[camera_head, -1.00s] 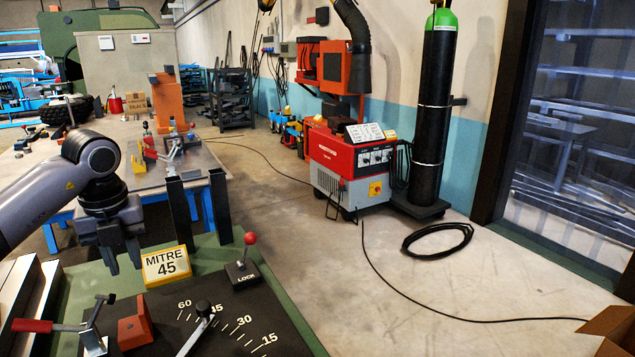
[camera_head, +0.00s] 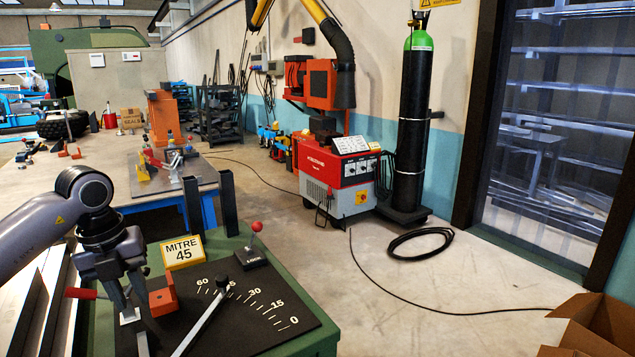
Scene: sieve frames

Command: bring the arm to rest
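My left gripper (camera_head: 135,304) comes in from the left and points down over the near green bench. Its two dark fingers stand apart with a gap between them, and I see nothing held. In the picture it overlaps a toggle clamp with a red handle (camera_head: 80,293) and a silver part (camera_head: 130,317). I cannot tell whether the fingers touch the clamp. An orange-red block (camera_head: 163,298) is just right of the fingertips. My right gripper is not in view.
The green bench (camera_head: 318,338) carries a yellow MITRE 45 sign (camera_head: 183,251), a LOCK lever with a red knob (camera_head: 256,227) and an angle scale with a pointer (camera_head: 203,312). A red welder (camera_head: 340,175) stands beyond open floor. An open cardboard box (camera_head: 590,325) is at lower right.

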